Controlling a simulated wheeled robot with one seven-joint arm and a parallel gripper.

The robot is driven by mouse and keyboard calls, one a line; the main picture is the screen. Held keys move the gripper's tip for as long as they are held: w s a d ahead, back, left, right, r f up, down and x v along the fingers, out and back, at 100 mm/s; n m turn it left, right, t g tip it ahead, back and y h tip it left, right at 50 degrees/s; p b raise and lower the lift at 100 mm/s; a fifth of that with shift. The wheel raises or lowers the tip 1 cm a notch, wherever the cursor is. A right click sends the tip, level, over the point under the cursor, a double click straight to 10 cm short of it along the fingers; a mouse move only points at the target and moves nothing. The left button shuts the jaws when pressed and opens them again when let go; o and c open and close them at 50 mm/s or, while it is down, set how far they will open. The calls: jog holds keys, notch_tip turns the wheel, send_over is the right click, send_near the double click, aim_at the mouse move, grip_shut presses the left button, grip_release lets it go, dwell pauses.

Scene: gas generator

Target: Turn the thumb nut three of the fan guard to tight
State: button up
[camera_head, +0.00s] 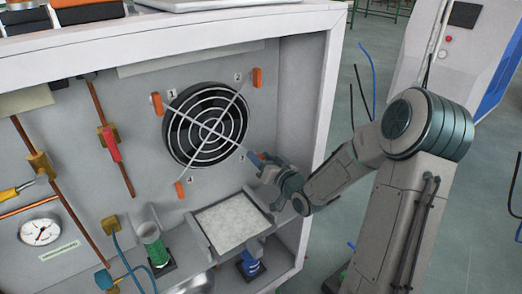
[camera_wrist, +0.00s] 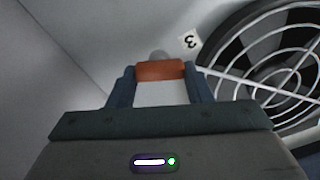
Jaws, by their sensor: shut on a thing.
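The round black fan with its pale wire guard (camera_head: 206,126) is on the cabinet's back wall. Orange thumb nuts stand at its corners: nut one (camera_head: 157,104) at upper left, nut two (camera_head: 257,77) at upper right, nut four (camera_head: 180,190) at lower left. My gripper (camera_head: 262,163) is at the lower right corner, shut on the orange thumb nut three (camera_wrist: 160,70). In the wrist view the nut lies level between both fingers, beside the label "3" (camera_wrist: 190,40). The guard (camera_wrist: 275,75) is right of it. The nut is mostly hidden in the head view.
A tray with a white filter pad (camera_head: 230,222) sits below the fan. A green cylinder (camera_head: 155,250) and a blue part (camera_head: 249,264) are lower down. Copper pipes (camera_head: 110,140) and a gauge (camera_head: 40,231) are at left. The cabinet's right side wall (camera_head: 322,125) is close to my arm.

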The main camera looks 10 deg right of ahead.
jog(key=m+p, duration=0.5)
jog(key=m, duration=0.1)
jog(key=shift+d, duration=0.15)
jog(key=m+p, duration=0.2)
jog(key=m, duration=0.1)
jog(key=shift+f+m+p, duration=0.1)
jog(key=shift+m+p, duration=0.2)
jog(key=shift+m, duration=0.1)
jog(key=shift+f+m+p, duration=0.2)
jog(key=shift+m+p, duration=0.65)
jog(key=shift+m, duration=0.65)
jog(key=o, duration=1)
jog(key=shift+s, duration=0.1)
jog(key=p+v, duration=0.1)
jog(key=v, duration=1.2)
jog(key=shift+s+d, duration=0.2)
jog(key=shift+s, duration=0.05)
